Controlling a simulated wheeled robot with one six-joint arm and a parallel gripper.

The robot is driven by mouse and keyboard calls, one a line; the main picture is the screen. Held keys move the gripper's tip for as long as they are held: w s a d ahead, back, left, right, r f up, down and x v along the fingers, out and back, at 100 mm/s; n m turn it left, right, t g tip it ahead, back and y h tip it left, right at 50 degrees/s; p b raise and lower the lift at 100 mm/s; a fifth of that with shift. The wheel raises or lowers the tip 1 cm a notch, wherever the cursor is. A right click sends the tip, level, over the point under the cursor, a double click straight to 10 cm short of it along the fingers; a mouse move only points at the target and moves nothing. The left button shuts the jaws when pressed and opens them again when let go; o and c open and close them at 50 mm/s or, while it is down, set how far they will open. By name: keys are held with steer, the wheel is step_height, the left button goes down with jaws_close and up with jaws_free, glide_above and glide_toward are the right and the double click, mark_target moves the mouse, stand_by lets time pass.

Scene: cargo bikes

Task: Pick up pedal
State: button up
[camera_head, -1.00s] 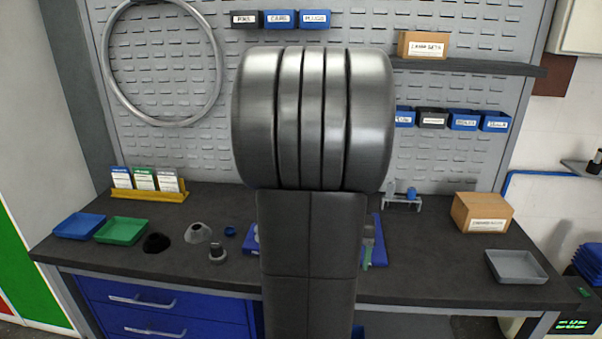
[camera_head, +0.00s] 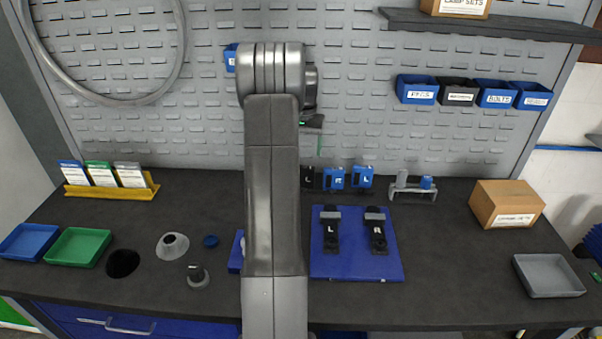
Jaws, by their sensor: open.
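Two dark parts with grey upper ends lie on a blue mat (camera_head: 355,268) on the bench, right of my arm: one marked L (camera_head: 331,235) and one marked R (camera_head: 377,235). Behind the mat stand small lettered pieces: a black one (camera_head: 308,178), a blue one (camera_head: 334,178) and a blue one marked L (camera_head: 362,177). I cannot tell for sure which of these is the pedal. My gripper (camera_head: 313,123) shows only partly beside my arm, high in front of the pegboard. It is open, above and apart from the lettered pieces; its fingers are mostly hidden.
A grey-blue stand (camera_head: 412,190), a cardboard box (camera_head: 505,204) and a grey tray (camera_head: 548,276) are on the right. Blue (camera_head: 26,242) and green (camera_head: 78,247) trays, a grey cone (camera_head: 172,246) and a dark knob (camera_head: 197,276) are on the left. My arm hides part of the mat area.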

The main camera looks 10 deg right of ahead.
step_height(320, 180, down, 7)
steer(key=shift+s+f+p, duration=0.1)
steer(key=shift+p, duration=0.4)
step_height(320, 180, down, 5)
steer(key=shift+d+r+p, duration=0.1)
steer(key=shift+p, duration=0.8)
steer(key=shift+c, duration=0.4)
steer(key=c, duration=0.8)
